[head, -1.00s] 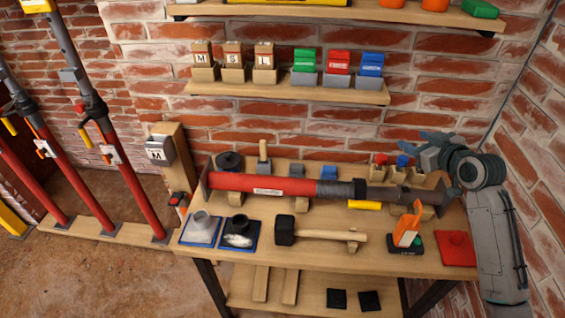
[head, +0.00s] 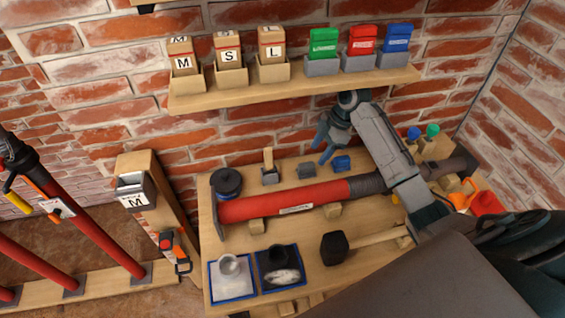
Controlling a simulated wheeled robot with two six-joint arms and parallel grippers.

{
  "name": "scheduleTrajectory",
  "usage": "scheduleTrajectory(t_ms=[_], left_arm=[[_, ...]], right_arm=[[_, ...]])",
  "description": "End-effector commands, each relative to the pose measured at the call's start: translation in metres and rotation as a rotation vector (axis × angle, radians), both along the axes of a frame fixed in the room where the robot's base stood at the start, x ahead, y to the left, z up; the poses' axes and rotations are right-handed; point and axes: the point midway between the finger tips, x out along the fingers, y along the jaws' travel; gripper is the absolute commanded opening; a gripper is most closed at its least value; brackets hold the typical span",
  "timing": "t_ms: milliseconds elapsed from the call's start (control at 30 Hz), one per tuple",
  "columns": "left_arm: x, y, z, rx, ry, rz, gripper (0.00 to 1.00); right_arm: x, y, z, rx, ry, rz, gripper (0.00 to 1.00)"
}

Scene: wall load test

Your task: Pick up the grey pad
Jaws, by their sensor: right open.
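A small grey block (head: 306,171), which looks like the grey pad, sits at the back of the wooden bench, behind the red prop. A small blue block (head: 342,163) stands just right of it. My right gripper (head: 323,148) is open and empty, with its teal fingers pointing down above and slightly right of the grey block, apart from it as far as I can tell. My right arm comes in from the right and hides part of the bench's right side. My left gripper is not in view.
The long red prop (head: 285,203) lies across the bench (head: 216,297) in front of the blocks. A wooden-handled tool (head: 268,167) and a black disc (head: 227,183) stand left. The shelf (head: 290,88) with boxes overhangs behind. A black mallet (head: 334,249) lies in front.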

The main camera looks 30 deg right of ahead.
Motion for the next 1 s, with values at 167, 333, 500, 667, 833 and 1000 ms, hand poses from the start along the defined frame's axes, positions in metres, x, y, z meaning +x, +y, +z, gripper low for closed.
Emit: scheduleTrajectory(t_ms=[167,333,500,667,833,1000], left_arm=[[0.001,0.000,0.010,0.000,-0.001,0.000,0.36],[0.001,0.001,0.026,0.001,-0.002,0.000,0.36],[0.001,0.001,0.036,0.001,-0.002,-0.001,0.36],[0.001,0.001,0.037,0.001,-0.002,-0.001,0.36],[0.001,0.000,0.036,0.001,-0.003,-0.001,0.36],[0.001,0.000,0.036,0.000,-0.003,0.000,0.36]], right_arm=[[0.002,0.008,-0.016,0.005,0.004,-0.002,0.53],[0.009,0.017,-0.031,0.006,0.004,-0.002,0.53],[0.014,0.026,-0.056,0.004,0.003,-0.003,0.53],[0.015,0.029,-0.065,0.002,0.001,-0.003,0.53],[0.015,0.028,-0.066,0.002,-0.001,-0.002,0.53],[0.015,0.028,-0.066,0.002,-0.001,-0.002,0.21]])
